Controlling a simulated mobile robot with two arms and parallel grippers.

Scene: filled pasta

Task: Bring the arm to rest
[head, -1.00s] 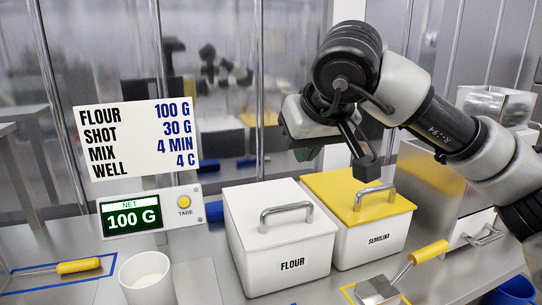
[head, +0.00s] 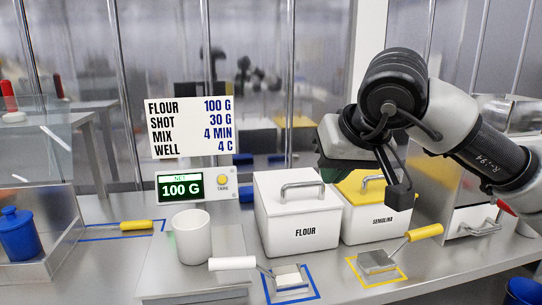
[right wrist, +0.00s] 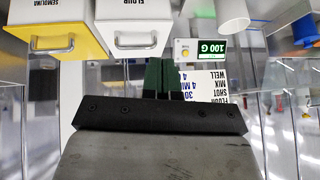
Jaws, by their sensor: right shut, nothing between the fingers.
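My right arm reaches in from the right in the head view, bent, with its wrist above the yellow-lidded semolina bin (head: 375,222). My right gripper (right wrist: 163,68) shows in the right wrist view with its two dark green fingers together and nothing between them. In the head view the fingers are mostly hidden behind the wrist. The white flour bin (head: 296,222) stands left of the semolina bin, lid on. The gripper appears clear of both bins. My left gripper is in neither view.
A white cup (head: 191,238) stands before the scale display (head: 181,188), which reads 100 G. A white-handled scoop (head: 232,264) and a yellow-handled scoop (head: 424,232) lie in front of the bins. A blue jar (head: 18,235) stands far left.

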